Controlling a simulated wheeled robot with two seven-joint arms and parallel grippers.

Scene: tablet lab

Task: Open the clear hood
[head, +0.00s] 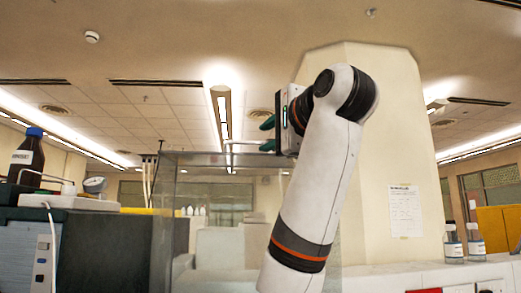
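The clear hood (215,160) is a see-through box in the middle of the head view, with its top edge showing as a thin grey line. A thin pale handle (237,143) stands on its top edge. My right gripper (267,134) is at the handle's right end, pointing left. Its two green fingertips are apart, one above the other, and the lower one overlaps the handle's end in the picture. I cannot tell whether it touches the handle. My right arm hides the hood's right part. My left gripper is not in view.
At the left, a dark bench unit (100,250) carries a brown bottle with a blue cap (28,155) and a white device (68,202). A pale pillar (405,140) stands behind my arm. Small clear bottles (453,247) stand on the right counter.

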